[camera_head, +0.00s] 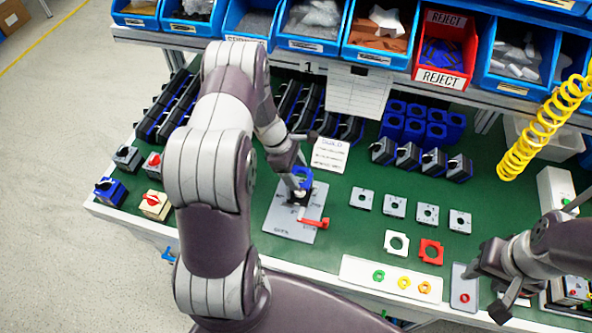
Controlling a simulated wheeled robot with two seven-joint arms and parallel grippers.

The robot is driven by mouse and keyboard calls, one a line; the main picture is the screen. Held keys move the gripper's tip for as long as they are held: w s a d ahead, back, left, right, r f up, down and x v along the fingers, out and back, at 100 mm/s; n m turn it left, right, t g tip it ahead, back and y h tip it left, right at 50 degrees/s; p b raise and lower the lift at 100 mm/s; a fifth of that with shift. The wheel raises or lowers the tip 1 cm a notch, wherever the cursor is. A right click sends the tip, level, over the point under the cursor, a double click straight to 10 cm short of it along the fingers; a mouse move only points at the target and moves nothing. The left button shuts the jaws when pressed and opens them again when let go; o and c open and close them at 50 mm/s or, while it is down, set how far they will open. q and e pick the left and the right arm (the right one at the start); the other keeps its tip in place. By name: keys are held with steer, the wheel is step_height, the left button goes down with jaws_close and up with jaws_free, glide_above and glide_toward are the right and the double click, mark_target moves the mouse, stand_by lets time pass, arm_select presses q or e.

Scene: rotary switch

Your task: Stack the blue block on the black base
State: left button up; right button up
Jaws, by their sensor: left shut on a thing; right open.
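The blue block (304,173) is a small blue ring-like piece at the tip of my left gripper (299,184), which is shut on it. The black base (317,191) stands on a grey plate (287,221) directly below and around the gripper tip. I cannot tell whether the blue block touches the base. A red lever (314,222) sticks out at the front of the base. My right gripper (487,287) is open and empty at the lower right, over a grey plate with a red ring (464,298).
Grey square plates (395,207) lie right of the base, with a white and a red plate (431,251) in front. A white strip (362,274) holds coloured rings. Switches (153,204) stand at left. Blue bins and a red reject bin (444,47) line the back. A yellow coiled hose (540,130) hangs at right.

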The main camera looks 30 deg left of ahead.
arm_select(q)
steer(key=shift+f, duration=0.15)
steer(key=shift+f+b, duration=1.4)
steer(key=shift+f, duration=0.25)
steer(key=o, duration=1.1)
